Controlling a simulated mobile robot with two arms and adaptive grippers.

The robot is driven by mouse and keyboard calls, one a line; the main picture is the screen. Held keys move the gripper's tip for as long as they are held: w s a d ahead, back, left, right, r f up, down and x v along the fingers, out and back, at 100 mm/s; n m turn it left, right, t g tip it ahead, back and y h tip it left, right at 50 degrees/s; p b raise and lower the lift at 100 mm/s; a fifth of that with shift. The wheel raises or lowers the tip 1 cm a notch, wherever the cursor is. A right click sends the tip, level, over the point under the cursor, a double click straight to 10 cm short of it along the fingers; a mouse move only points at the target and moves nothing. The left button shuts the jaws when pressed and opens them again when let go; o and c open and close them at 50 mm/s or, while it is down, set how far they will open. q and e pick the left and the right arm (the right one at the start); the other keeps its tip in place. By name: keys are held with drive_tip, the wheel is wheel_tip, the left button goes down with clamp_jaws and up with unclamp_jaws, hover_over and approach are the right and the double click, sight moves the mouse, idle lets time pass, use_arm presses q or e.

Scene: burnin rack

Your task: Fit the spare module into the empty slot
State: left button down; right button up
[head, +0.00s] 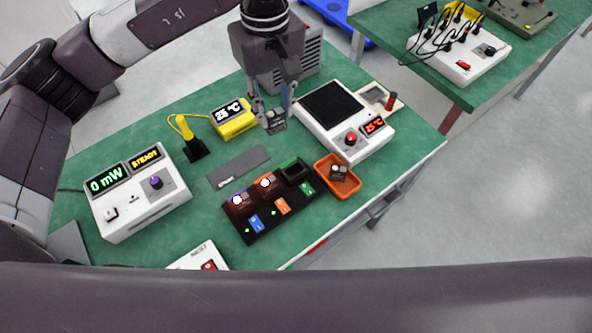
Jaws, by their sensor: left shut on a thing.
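My left gripper (273,112) hangs over the back of the green table, pointing down. It is shut on a small dark grey module (275,125), held between the yellow meter and the white plate unit. The fingers partly hide the module. The black rack (262,223) stands at the front middle, with a blue-marked module (240,201) and an orange-marked module (267,184) seated in it. Its green-marked slot (295,170) at the right end looks dark and empty. Another small dark module (338,173) lies in the orange tray right of the rack. My right gripper is out of view.
The orange tray (347,189) sits near the table's front edge. A white unit with a black plate (331,103) stands behind it. A yellow meter (234,118) and a yellow-headed probe stand (194,150) are left of the gripper. A grey mat (238,167) lies behind the rack.

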use_arm(q)
drive_tip(key=shift+n, duration=0.6)
drive_tip(key=d+f+p, duration=0.1)
drive_tip(key=f, duration=0.5)
drive_tip(key=d+f+p, duration=0.1)
drive_tip(key=f+p, duration=0.1)
drive_tip(key=f, duration=0.4)
drive_tip(key=d+f+p, duration=0.1)
drive_tip(key=f+p, duration=0.1)
drive_tip(key=f, duration=0.3)
drive_tip(key=shift+w+d+f, duration=0.1)
drive_tip(key=shift+d+f, duration=0.1)
drive_tip(key=shift+f, duration=0.2)
drive_tip(key=shift+f+p, duration=0.3)
drive_tip(key=shift+f, duration=0.1)
drive_tip(key=shift+f, duration=0.1)
drive_tip(key=shift+f+b, duration=0.1)
drive_tip(key=shift+b, duration=0.2)
drive_tip(key=c, duration=1.5)
unclamp_jaws()
